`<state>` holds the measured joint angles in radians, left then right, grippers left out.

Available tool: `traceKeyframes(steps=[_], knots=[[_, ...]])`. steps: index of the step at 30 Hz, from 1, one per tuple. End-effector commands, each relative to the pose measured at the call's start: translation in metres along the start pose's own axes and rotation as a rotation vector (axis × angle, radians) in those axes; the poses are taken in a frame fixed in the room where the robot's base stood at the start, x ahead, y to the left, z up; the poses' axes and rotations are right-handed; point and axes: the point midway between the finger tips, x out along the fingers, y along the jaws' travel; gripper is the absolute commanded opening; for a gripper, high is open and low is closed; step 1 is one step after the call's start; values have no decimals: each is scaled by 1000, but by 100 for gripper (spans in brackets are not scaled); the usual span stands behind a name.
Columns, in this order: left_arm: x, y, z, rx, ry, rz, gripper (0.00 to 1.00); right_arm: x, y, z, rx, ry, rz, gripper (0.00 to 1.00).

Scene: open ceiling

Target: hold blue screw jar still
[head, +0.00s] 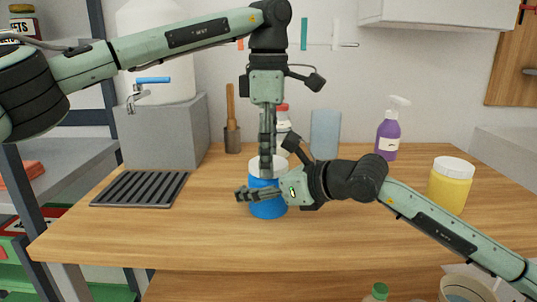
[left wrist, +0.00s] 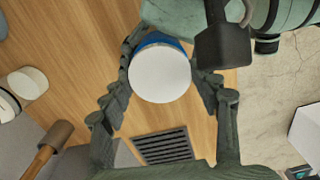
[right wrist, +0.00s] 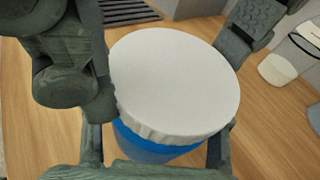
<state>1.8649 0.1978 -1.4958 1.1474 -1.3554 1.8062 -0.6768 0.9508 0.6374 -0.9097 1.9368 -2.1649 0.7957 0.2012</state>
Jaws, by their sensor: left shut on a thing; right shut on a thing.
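The blue screw jar (head: 268,209) stands upright on the wooden table, with a white lid on top. My left gripper (head: 267,173) reaches straight down from above and is shut on the jar at its lid. In the left wrist view the white lid (left wrist: 160,74) sits between the two fingers. My right gripper (head: 248,194) comes in from the right at body height and is shut around the jar. In the right wrist view the lid and a strip of blue body (right wrist: 155,150) show between its fingers. The fingers hide part of the jar's front.
A yellow jar (head: 449,190) with a white lid stands at the table's right. A dark drain rack (head: 140,189) lies left. The table's front is clear.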

Motion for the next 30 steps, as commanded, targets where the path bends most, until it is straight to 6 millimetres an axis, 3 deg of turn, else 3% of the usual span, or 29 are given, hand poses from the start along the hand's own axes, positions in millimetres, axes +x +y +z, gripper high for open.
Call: traceKeyframes(steps=[2,3,8,19,30], knots=[[0,0,0,2,1,-1,26,0,0,0,1,1,-1,0],[0,0,0,2,1,-1,62,0,0,0,1,1,-1,0],[0,0,0,3,0,-1,81,0,0,0,0,1,-1,0],[-3,0,0,3,0,0,81,0,0,0,0,1,-1,0],[-44,0,0,4,0,1,79,0,0,0,0,1,-1,0]])
